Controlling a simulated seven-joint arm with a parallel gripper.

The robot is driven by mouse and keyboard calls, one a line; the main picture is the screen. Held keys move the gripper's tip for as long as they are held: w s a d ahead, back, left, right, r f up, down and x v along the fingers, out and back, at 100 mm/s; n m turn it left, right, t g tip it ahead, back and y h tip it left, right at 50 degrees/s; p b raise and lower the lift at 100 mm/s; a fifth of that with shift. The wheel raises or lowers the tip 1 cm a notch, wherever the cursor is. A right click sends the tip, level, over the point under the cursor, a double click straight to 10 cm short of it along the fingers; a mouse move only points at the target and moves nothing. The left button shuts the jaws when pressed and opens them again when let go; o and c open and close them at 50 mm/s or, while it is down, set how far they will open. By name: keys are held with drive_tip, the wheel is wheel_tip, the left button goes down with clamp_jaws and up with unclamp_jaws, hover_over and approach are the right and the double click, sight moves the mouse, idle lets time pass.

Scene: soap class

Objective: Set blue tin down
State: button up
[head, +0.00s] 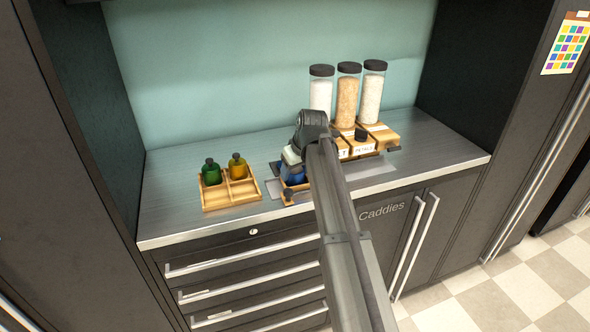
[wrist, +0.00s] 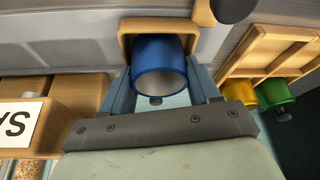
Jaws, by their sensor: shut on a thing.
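The blue tin (head: 292,173) is partly hidden behind my gripper (head: 291,163) in the head view. In the wrist view the blue tin (wrist: 158,68) sits between the two fingers of my gripper (wrist: 160,84), which is shut on it. A small wooden holder (wrist: 126,30) borders the tin's far side and flanks in the wrist view. In the head view part of this holder (head: 302,187) shows just below the tin. I cannot tell whether the tin touches its floor.
Several tall jars on wooden dispensers (head: 379,133) stand at the right. The grey counter (head: 165,197) is clear at the far left.

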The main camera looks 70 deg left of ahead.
drive_tip(key=shift+f, duration=0.2)
drive_tip(key=o, duration=1.2)
drive_tip(key=shift+d+f, duration=0.15)
drive_tip(key=shift+f, duration=0.05)
drive_tip(key=shift+r, duration=0.25)
drive_tip(key=v, duration=1.2)
drive_tip(key=shift+r, duration=0.25)
